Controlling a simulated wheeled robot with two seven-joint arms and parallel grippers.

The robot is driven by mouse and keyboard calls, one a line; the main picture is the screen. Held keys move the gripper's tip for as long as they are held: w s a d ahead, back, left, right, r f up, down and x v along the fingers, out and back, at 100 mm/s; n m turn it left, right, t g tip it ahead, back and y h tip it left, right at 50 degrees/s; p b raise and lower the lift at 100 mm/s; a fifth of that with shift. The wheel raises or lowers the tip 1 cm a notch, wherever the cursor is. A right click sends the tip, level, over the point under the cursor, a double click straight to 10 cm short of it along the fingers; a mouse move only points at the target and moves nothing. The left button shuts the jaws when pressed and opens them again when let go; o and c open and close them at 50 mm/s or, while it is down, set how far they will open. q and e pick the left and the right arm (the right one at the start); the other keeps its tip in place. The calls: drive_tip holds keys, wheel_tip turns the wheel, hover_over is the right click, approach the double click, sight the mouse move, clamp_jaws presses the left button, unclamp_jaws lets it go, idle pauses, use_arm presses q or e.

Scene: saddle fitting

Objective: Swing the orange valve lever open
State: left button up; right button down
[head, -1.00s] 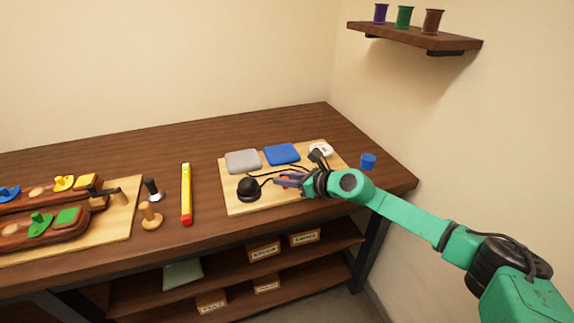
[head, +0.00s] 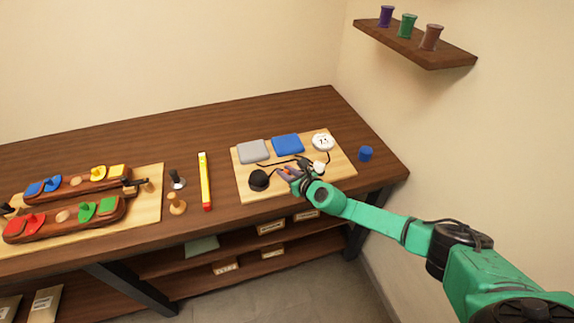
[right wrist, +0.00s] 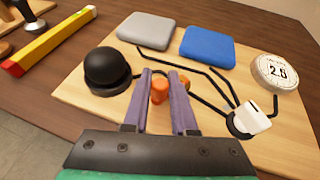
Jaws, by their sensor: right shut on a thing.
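The orange valve lever (right wrist: 160,91) shows in the right wrist view between the two purple fingers of my right gripper (right wrist: 160,74). My right gripper is shut on the lever, low over the pale board. The fingers hide part of the lever and its valve. In the head view my right gripper (head: 287,173) comes in from the right, over the board's front part, and the lever is too small to make out clearly. My left gripper is not in view.
The board (head: 246,190) also carries a black dome (head: 258,180), a grey pad (head: 253,151), a blue pad (head: 287,145), a white dial (head: 324,141) and dark lines. A blue cup (head: 365,154) stands right; a yellow-red bar (head: 205,180) lies left.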

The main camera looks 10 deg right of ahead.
drive_tip(key=shift+w+a+r+m+t+h+p, duration=0.15)
drive_tip(key=shift+m+h+p, duration=0.35)
drive_tip(key=shift+p, duration=0.55)
drive_tip(key=shift+a+r+m+t+h+p, duration=0.1)
drive_tip(key=shift+a+m+h+p, duration=0.35)
drive_tip(key=shift+p, duration=0.6)
drive_tip(key=shift+w+a+r+m+t+h+p, duration=0.1)
drive_tip(key=shift+m+h+p, duration=0.35)
drive_tip(key=shift+p, duration=0.6)
drive_tip(key=shift+w+a+f+m+h, duration=0.2)
drive_tip(key=shift+f+m+h, duration=0.15)
drive_tip(key=shift+m+h, duration=0.5)
drive_tip(key=shift+w+a+m+h, duration=0.1)
drive_tip(key=shift+w+m+h, duration=0.2)
drive_tip(key=shift+m+h, duration=0.6)
drive_tip(key=shift+h, duration=0.45)
drive_tip(key=c, duration=0.7)
unclamp_jaws()
drive_tip(key=shift+w, duration=0.1)
